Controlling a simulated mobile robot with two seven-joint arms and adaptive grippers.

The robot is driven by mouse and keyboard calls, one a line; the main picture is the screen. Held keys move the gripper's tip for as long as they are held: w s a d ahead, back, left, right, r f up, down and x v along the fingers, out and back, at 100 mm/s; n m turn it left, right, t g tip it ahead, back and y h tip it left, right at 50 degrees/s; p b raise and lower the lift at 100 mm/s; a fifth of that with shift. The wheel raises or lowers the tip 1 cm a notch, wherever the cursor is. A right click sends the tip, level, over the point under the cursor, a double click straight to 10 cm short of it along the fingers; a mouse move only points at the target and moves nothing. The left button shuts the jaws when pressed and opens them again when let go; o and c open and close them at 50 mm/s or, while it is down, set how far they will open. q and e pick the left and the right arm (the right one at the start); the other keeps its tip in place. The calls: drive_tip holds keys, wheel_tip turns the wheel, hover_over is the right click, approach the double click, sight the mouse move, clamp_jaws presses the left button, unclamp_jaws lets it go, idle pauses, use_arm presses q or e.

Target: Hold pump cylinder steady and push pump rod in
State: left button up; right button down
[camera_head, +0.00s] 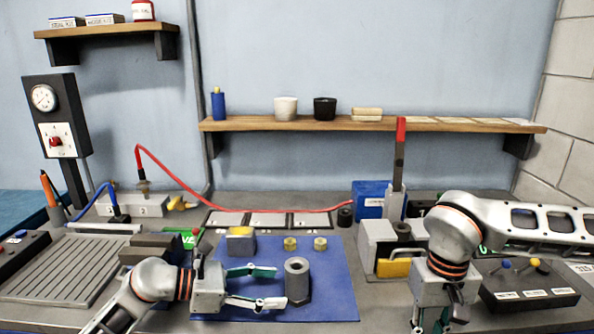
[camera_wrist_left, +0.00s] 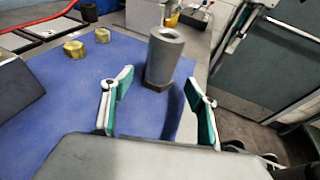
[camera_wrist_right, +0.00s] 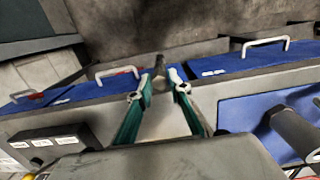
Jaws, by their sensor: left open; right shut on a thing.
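The pump cylinder, a grey hollow tube on a hexagonal base (camera_head: 297,283), stands upright on the blue mat (camera_head: 335,305). My left gripper (camera_head: 277,285) is open and low over the mat, pointing at the cylinder from the left. In the left wrist view the cylinder (camera_wrist_left: 165,58) stands just beyond and between the parted fingertips (camera_wrist_left: 160,78), not gripped. My right gripper (camera_head: 443,327) points down at the bottom edge, right of the mat. In the right wrist view its fingers (camera_wrist_right: 160,76) close on a small dark grey part (camera_wrist_right: 159,62); I cannot tell whether it is the pump rod.
Two small brass nuts (camera_head: 320,244) and a yellow-topped block (camera_head: 241,241) sit at the mat's back. A control box (camera_head: 528,290) lies at right.

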sight(286, 288)
use_arm(q)
drive_tip(key=x, duration=0.3)
drive_tip(key=shift+d+f+b, duration=0.15)
drive_tip(key=shift+d+b, duration=0.1)
drive_tip(key=shift+b, duration=0.15)
use_arm(e)
drive_tip(key=shift+f, duration=0.45)
use_arm(q)
drive_tip(key=shift+b+x, duration=0.3)
drive_tip(key=shift+x, duration=0.8)
use_arm(e)
drive_tip(key=shift+f, duration=0.4)
use_arm(q)
drive_tip(key=shift+w, duration=0.15)
drive_tip(key=c, duration=1)
